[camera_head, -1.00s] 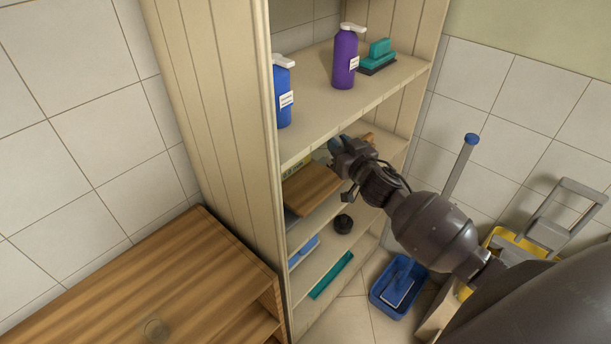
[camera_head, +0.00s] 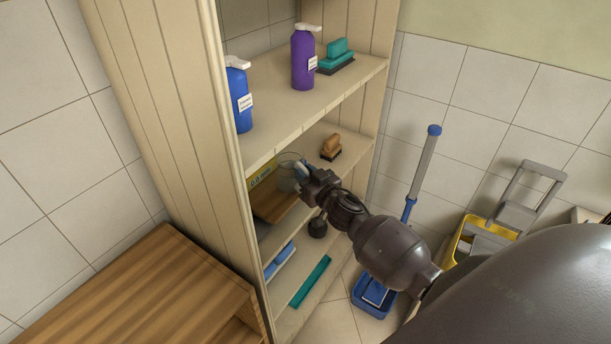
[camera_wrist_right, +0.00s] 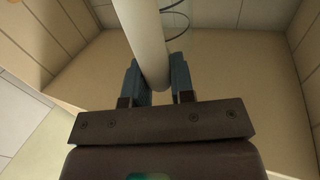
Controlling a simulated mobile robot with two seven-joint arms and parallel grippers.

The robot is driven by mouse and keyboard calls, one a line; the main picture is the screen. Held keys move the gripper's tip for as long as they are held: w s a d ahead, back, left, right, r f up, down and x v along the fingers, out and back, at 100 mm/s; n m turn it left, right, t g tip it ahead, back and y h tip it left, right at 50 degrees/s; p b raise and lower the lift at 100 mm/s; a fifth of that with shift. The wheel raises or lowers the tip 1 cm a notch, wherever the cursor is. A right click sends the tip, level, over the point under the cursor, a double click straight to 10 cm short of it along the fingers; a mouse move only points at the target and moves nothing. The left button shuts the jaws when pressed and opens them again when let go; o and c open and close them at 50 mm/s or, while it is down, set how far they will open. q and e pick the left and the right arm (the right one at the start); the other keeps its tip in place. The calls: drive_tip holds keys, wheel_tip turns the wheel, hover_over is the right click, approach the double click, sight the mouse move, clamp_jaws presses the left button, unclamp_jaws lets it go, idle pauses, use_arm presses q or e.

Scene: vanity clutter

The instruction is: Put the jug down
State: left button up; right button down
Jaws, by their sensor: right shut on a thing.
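The clear jug (camera_head: 289,173) is see-through and appears in the cabinet compartment below the upper shelf. My right gripper (camera_head: 304,171) is at its right side in the head view. In the right wrist view, the fingers of my right gripper (camera_wrist_right: 157,82) close on both sides of a pale, rod-like handle; thin curved lines of the clear jug (camera_wrist_right: 175,22) show beyond it. I cannot tell whether the jug's base touches the shelf, as the gripper and a brown board crowd that spot. My left gripper is not in view.
The upper shelf (camera_head: 290,112) holds a blue bottle (camera_head: 239,99), a purple bottle (camera_head: 303,60) and a teal brush (camera_head: 337,54). A mop handle (camera_head: 424,165) stands at right.

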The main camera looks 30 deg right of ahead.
drive_tip(key=c, duration=1)
unclamp_jaws()
drive_tip(key=shift+r, duration=0.15)
drive_tip(key=s, duration=1.2)
drive_tip(key=s+a+f+g, duration=0.2)
drive_tip(key=s+f, duration=0.2)
drive_tip(key=s, duration=0.1)
drive_tip(key=s+a+f+g, duration=0.2)
drive_tip(key=s+a+f, duration=0.1)
drive_tip(key=s+f, duration=0.1)
drive_tip(key=s+a+f+n+g, duration=0.1)
drive_tip(key=s+a+f+g, duration=0.1)
drive_tip(key=s+f, duration=0.3)
drive_tip(key=shift+s+a+f+h, duration=0.1)
drive_tip(key=shift+s+a+h, duration=0.2)
drive_tip(key=shift+s+a, duration=0.4)
drive_tip(key=shift+s+d, duration=0.1)
drive_tip(key=shift+d, duration=0.05)
